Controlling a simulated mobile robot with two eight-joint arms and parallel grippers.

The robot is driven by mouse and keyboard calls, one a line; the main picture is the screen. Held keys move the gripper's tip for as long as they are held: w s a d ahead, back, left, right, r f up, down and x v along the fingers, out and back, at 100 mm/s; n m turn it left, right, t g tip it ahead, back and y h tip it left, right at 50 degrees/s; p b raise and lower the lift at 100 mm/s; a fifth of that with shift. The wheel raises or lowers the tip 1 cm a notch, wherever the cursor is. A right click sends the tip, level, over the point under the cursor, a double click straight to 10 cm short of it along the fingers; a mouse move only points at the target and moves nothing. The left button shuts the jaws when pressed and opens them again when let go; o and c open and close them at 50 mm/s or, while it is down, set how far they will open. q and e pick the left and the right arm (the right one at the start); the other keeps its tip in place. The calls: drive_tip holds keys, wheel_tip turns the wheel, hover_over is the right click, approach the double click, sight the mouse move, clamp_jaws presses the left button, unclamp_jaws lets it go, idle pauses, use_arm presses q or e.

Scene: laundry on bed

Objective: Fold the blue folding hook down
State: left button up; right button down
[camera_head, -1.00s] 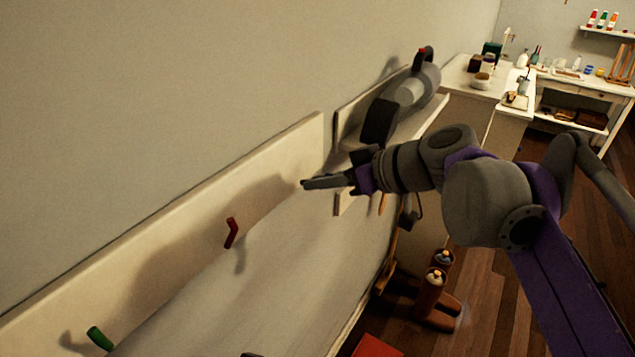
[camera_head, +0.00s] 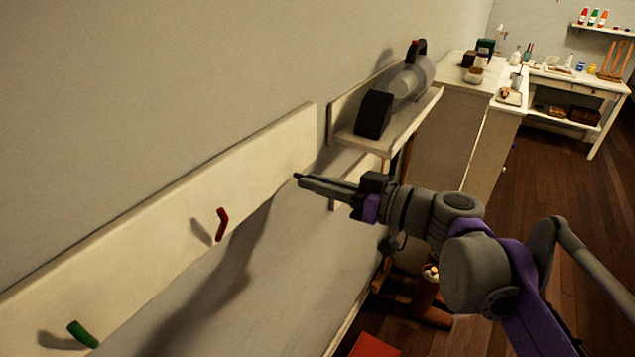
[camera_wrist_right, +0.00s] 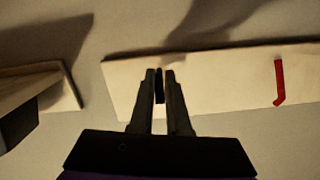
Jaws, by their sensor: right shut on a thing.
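A pale board runs along the wall with a row of hooks. My right gripper (camera_head: 301,179) is at the board's far right end in the head view. In the right wrist view its two fingers (camera_wrist_right: 160,78) are shut on a narrow dark piece (camera_wrist_right: 159,86) standing against the board. This piece sits where the blue folding hook would be in the row, but it looks almost black and its fold angle is hidden by the fingers. My left gripper is not in view.
A red hook (camera_head: 222,224) and a green hook (camera_head: 83,334) stick out from the board (camera_head: 270,145). A small shelf (camera_head: 400,125) holds a grey handheld appliance (camera_head: 408,82) just beyond my gripper. A white counter and table stand at the back right.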

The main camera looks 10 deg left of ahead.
drive_tip(key=c, duration=0.9)
unclamp_jaws()
drive_tip(key=v, duration=1)
drive_tip(key=shift+d, duration=0.4)
drive_tip(key=shift+s+f, duration=0.1)
